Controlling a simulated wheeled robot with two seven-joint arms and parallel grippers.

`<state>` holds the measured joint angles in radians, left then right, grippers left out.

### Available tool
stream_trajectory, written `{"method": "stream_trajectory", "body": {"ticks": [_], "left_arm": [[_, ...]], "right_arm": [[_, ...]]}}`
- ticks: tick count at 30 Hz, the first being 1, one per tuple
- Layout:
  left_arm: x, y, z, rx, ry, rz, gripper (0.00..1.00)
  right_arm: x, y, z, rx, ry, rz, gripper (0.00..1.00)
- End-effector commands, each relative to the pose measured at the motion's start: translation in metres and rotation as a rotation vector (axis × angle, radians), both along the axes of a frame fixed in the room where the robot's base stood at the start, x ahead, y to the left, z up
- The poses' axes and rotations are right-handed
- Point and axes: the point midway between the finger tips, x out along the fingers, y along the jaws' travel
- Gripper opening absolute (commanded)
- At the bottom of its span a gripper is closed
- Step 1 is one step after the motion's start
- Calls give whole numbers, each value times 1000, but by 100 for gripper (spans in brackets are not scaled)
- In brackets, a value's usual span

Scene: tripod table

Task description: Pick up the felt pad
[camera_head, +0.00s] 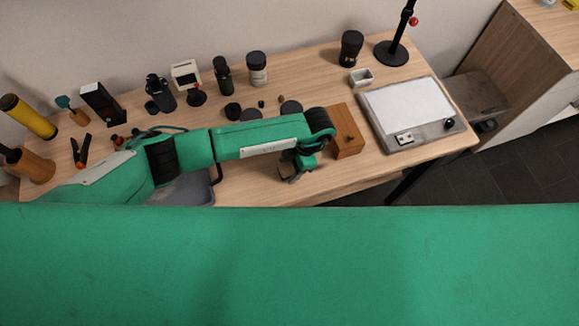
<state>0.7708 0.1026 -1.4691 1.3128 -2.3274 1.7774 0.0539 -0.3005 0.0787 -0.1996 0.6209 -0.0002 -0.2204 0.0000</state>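My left arm reaches across the table from the left. Its gripper (295,172) is small and dark here, low over the front part of the table, just left of a wooden block (348,143). The wrist and forearm partly cover it, so I cannot tell whether its fingers are open or shut or hold anything. I cannot pick out the felt pad with certainty. Flat dark discs (291,107) lie behind my forearm, partly hidden by it. My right gripper is not in view.
A grey tray (381,141) with a white sheet, a connector piece and a black knob lies at the right. A black stand (391,55) and a black jar (350,48) stand behind. Bottles, a small white monitor (186,74) and tools line the back left. My green body part fills the bottom.

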Motion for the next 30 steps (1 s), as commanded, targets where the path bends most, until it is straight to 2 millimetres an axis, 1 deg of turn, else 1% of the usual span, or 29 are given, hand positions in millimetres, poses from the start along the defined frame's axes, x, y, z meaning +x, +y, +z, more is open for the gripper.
{"method": "stream_trajectory", "body": {"ticks": [1, 3, 6, 15, 20, 23, 25, 29, 30], "left_arm": [[0, 0, 0, 0, 0, 0, 48], [0, 0, 0, 0, 0, 0, 34], [0, 0, 0, 0, 0, 0, 17], [0, 0, 2, -1, 0, 0, 17], [1, -1, 11, -2, -1, 1, 17], [1, -1, 24, -3, -3, -1, 17], [2, 0, 39, -4, -4, -1, 17], [2, 0, 80, -4, -7, -3, 17], [2, 0, 94, -4, -7, -3, 17]], "right_arm": [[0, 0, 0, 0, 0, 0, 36], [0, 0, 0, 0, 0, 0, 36], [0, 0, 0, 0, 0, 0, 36], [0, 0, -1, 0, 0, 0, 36], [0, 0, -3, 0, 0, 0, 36], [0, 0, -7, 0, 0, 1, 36], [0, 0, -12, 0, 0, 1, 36], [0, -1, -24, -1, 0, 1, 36], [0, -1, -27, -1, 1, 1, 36]]}}
